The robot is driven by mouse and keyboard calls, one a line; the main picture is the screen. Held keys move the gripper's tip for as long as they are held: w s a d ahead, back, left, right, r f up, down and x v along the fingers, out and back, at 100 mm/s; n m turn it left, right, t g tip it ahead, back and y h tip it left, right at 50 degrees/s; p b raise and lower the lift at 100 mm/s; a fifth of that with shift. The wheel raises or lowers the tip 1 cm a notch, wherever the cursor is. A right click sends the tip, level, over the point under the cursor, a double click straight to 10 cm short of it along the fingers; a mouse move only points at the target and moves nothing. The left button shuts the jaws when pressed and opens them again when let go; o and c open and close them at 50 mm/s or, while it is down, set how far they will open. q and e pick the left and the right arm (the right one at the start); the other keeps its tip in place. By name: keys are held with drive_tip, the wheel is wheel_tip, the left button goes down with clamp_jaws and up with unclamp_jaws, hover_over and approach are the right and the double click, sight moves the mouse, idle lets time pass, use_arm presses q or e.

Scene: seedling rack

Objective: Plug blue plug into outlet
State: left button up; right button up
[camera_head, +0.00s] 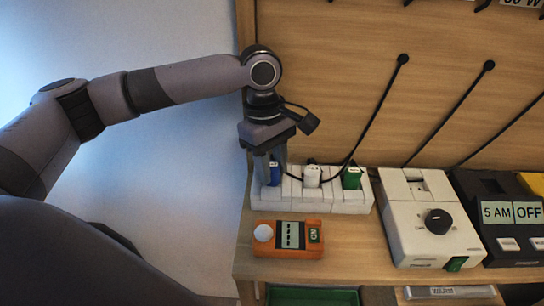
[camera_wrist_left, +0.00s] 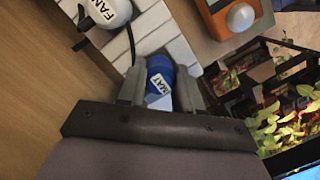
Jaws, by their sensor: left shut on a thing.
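The blue plug (camera_head: 274,173) is at the left end of the white outlet strip (camera_head: 351,204) in the head view. My left gripper (camera_head: 269,170) comes down from above and is shut on the plug. In the left wrist view the blue plug (camera_wrist_left: 159,80), with a white label reading "MAT", sits between the fingers of my left gripper (camera_wrist_left: 161,92), over the end of the outlet strip (camera_wrist_left: 152,32). The fingers and the plug's body hide its prongs, so I cannot tell whether it is fully seated. My right gripper is not in view.
A white plug (camera_head: 312,175) and a green plug (camera_head: 351,177) stand in the same strip, with black cords. An orange meter (camera_head: 288,238) lies in front. A white box with a black knob (camera_head: 437,222) and a black timer (camera_head: 507,215) stand to the right.

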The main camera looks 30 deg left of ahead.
use_arm(q)
drive_tip(key=shift+f, duration=0.15)
drive_tip(key=o, duration=1.1)
drive_tip(key=shift+o, duration=0.2)
drive_tip(key=r, duration=0.4)
drive_tip(key=a+r, duration=0.1)
drive_tip(key=r, duration=0.2)
drive_tip(key=shift+w, duration=0.2)
